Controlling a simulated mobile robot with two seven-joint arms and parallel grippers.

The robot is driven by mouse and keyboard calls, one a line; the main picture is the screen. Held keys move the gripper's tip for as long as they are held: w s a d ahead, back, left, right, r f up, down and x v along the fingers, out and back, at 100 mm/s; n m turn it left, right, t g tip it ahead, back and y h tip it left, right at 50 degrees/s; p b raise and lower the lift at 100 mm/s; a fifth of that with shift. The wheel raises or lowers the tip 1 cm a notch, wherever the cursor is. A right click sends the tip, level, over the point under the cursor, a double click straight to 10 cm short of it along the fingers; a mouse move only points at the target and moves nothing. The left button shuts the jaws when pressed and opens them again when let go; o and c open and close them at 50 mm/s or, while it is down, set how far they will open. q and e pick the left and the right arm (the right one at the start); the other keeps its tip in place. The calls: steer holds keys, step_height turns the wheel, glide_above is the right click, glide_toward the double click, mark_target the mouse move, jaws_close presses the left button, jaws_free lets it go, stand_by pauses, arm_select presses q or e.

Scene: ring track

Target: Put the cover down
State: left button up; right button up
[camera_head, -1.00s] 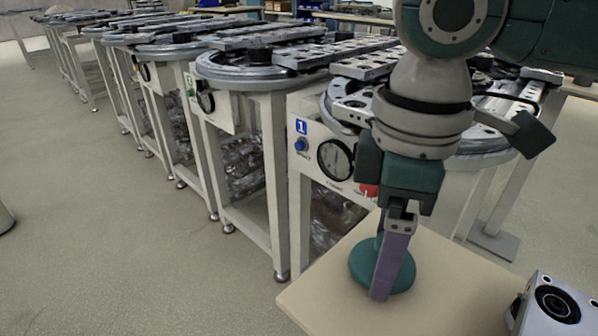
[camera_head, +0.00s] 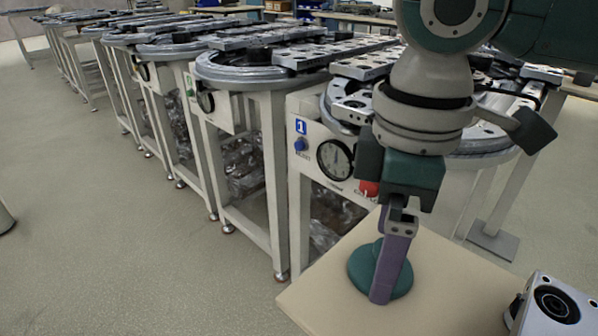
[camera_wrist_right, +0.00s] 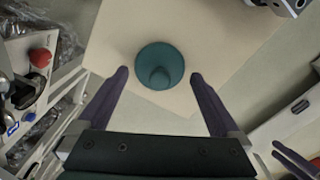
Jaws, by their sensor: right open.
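The cover (camera_head: 362,268) is a round teal disc with a knob, and it rests on the beige tabletop. In the right wrist view the cover (camera_wrist_right: 172,58) lies between and just beyond the fingertips, with its knob facing the camera. My right gripper (camera_head: 386,298) is above the cover and points down, its purple finger hiding part of it. In the right wrist view my right gripper (camera_wrist_right: 158,76) has its fingers wide apart, with a gap on each side of the knob.
The beige table (camera_head: 440,285) has bare room around the cover. A grey metal device with a round black opening (camera_head: 556,304) stands at its right edge. Behind is a ring-track station with a gauge (camera_head: 335,160) and a red button. More stations line up to the left.

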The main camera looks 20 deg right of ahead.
step_height(320, 180, up, 11)
steer(key=p, duration=0.2)
steer(key=shift+p, duration=0.3)
stand_by(1.1)
